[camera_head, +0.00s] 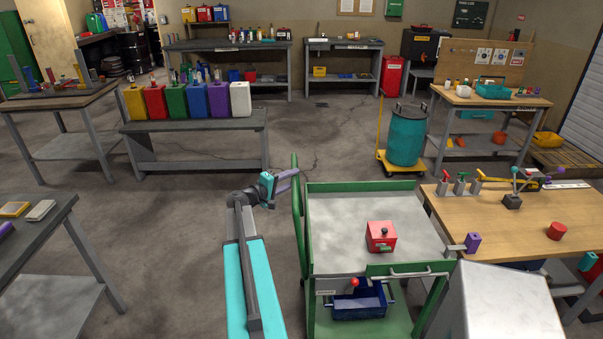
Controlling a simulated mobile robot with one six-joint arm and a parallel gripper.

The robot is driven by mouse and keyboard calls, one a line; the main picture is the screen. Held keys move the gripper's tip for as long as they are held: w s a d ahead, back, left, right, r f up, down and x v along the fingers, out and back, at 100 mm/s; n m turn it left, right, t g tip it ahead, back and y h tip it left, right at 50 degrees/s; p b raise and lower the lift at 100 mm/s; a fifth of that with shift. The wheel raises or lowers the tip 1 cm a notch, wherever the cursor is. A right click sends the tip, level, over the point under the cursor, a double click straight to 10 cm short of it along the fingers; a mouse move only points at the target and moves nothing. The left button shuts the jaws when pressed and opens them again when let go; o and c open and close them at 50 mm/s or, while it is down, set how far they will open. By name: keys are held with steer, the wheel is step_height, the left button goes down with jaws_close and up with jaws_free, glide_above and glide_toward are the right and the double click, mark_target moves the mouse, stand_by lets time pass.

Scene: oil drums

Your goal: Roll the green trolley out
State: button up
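The green trolley (360,187) stands in front of me, right of centre, with a grey top tray and a green lower shelf. Its upright green push handle (295,210) rises along its left side. A dark blue bin (358,303) is below at the front. My gripper (289,179), at the end of my cyan arm, is beside the upper part of the handle. Its fingers reach towards the handle from the left. I cannot tell whether they touch or close on it.
A wooden workbench (520,222) stands close along the trolley's right side. A metal box (503,300) is at the front right. A teal drum (407,137) on a yellow dolly (395,168) stands beyond the trolley. The floor to the left (170,240) is open.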

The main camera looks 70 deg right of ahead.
steer(key=r+p+x, duration=0.1)
steer(key=p+x, duration=0.1)
steer(key=x, duration=0.4)
steer(key=shift+f, duration=0.5)
steer(key=shift+d, duration=0.1)
